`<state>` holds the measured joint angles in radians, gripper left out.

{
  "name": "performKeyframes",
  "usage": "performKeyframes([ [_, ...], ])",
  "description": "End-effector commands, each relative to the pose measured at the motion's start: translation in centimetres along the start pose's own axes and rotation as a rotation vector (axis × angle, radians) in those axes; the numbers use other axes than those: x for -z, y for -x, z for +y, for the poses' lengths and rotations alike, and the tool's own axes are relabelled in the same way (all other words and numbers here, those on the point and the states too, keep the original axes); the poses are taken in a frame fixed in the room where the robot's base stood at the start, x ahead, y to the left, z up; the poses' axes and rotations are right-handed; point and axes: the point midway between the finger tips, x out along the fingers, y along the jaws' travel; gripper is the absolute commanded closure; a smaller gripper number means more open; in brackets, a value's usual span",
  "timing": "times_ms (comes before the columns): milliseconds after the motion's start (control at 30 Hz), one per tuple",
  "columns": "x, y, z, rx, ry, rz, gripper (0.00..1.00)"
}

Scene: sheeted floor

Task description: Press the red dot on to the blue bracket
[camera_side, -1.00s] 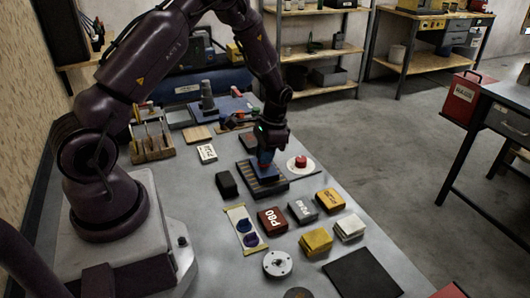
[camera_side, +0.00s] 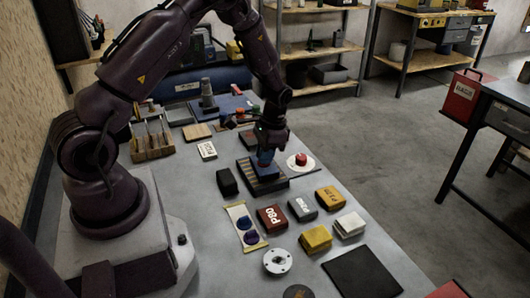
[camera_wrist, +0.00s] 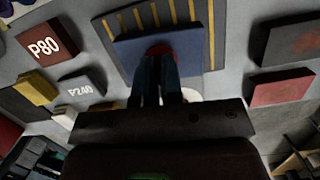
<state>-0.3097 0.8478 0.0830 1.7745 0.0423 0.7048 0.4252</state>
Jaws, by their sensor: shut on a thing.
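The blue bracket (camera_side: 267,173) lies on a dark pad with yellow stripes near the middle of the bench. In the wrist view, the bracket (camera_wrist: 125,47) is a flat blue face ahead of the fingers. My gripper (camera_side: 264,160) points down over the bracket, its blue fingers close together. In the wrist view, the gripper (camera_wrist: 159,62) is shut on the red dot (camera_wrist: 160,48), which shows as a round red edge just beyond the fingertips, against the blue face. The fingers cover much of the dot. I cannot tell whether it touches the bracket.
A red button on a white disc (camera_side: 291,164) stands close to the right of the pad. A black block (camera_side: 227,182) lies to the left. P80 (camera_side: 272,218) and grey (camera_side: 303,208) blocks lie in front. A yellow-edged strip with blue knobs (camera_side: 237,219) lies front left.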

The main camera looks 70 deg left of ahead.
Motion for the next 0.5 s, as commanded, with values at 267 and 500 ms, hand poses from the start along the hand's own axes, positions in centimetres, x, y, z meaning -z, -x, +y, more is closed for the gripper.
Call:
performKeyframes([
  [267,0.07,-0.22,-0.02,0.000,0.000,0.001,0.88],
  [500,0.07,-0.21,-0.02,0.000,0.000,0.001,0.63],
])
